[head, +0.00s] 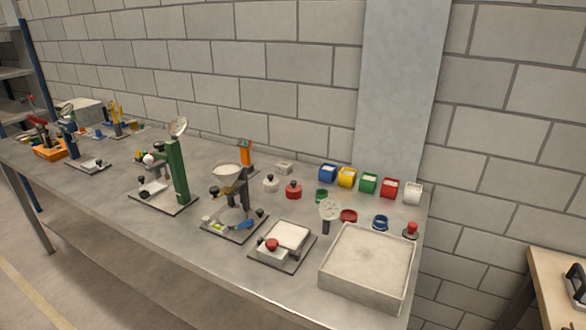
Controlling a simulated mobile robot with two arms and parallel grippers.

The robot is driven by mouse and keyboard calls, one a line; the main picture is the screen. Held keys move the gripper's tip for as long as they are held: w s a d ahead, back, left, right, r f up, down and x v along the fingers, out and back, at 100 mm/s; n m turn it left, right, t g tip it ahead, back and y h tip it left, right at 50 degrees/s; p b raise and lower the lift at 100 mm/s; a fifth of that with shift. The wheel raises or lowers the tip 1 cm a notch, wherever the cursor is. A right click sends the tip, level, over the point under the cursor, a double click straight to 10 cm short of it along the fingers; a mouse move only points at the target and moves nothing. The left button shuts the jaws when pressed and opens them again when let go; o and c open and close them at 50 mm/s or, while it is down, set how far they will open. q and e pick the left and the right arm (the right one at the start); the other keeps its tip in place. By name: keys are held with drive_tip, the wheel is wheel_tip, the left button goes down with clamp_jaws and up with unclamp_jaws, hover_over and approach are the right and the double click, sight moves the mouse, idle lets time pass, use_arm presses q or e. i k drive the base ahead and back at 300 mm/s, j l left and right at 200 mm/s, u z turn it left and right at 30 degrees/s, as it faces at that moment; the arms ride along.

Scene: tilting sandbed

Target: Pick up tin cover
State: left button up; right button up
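No part of either gripper shows in the head view. Small round pieces that could be tin covers lie on the long grey table (300,272). One is red with a dark knob (293,190), and a whitish one with a dark knob (271,184) stands to its left. A green round piece (321,196), a red ring-like piece (349,216) and a blue ring-like piece (380,222) lie in front of the coloured tins. I cannot tell which one is the tin cover. The tins, blue (328,174), yellow (347,178), green (368,183), red (389,188) and white (412,193), stand in a row.
A shallow sandbed box (325,282) fills the table's front right corner. A perforated scoop-like tool (330,210) stands behind it. A plate with a red knob (272,245), a funnel stand (228,171) and a green stand (178,170) lie leftward. A wall closes the back.

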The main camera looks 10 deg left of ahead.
sight(270, 184)
drive_tip(key=i+j+z, duration=0.45)
drive_tip(key=j, duration=0.15)
drive_tip(key=i, duration=0.5)
